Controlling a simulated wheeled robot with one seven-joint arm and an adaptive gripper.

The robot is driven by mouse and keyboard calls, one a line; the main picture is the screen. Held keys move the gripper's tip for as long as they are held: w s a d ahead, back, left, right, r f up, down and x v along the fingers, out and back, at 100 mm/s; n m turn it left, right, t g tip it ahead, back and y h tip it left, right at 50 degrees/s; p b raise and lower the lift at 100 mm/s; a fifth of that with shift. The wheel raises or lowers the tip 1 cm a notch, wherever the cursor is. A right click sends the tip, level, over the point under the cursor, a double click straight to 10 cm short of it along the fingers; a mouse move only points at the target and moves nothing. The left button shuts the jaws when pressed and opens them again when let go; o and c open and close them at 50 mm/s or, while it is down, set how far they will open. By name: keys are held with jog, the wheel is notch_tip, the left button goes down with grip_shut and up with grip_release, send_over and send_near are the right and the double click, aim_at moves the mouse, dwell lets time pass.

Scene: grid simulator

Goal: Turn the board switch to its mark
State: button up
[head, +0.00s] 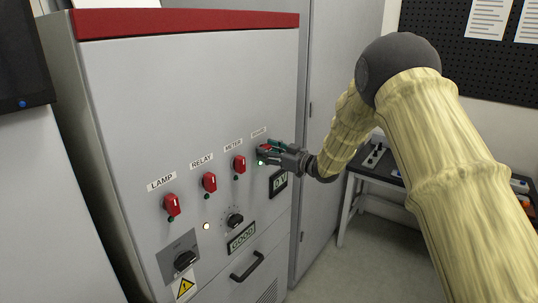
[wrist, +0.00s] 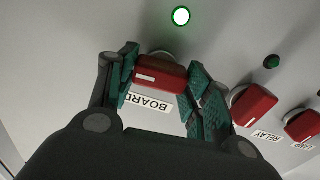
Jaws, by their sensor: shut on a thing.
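The board switch is a red knob with a white stripe; it shows in the wrist view (wrist: 160,73) between the fingers, above its BOARD label (wrist: 149,103). In the head view it is mostly covered by my gripper (head: 272,152), which reaches the panel from the right. My gripper (wrist: 163,82), with green finger pads, is shut on the knob. A green lamp (wrist: 181,16) beside the switch is lit; its glow also shows in the head view (head: 259,162). I cannot make out the switch's mark.
Similar red switches for lamp (head: 171,205), relay (head: 209,182) and meter (head: 239,165) line the grey cabinet (head: 190,90). A black dial (head: 235,220), a lower knob (head: 184,261) and a drawer handle (head: 248,266) sit below. A workbench (head: 368,180) stands behind my arm.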

jog(key=shift+s+a+f+n+b, duration=0.1)
jog(key=shift+f+n+b, duration=0.1)
jog(key=shift+n+b, duration=4.95)
jog(key=shift+f+n+b, duration=0.15)
jog(key=shift+n+b, duration=3.2)
jog(key=shift+b, duration=3.6)
jog(key=shift+r, duration=0.1)
jog(key=o, duration=1)
jog(key=shift+r, duration=0.1)
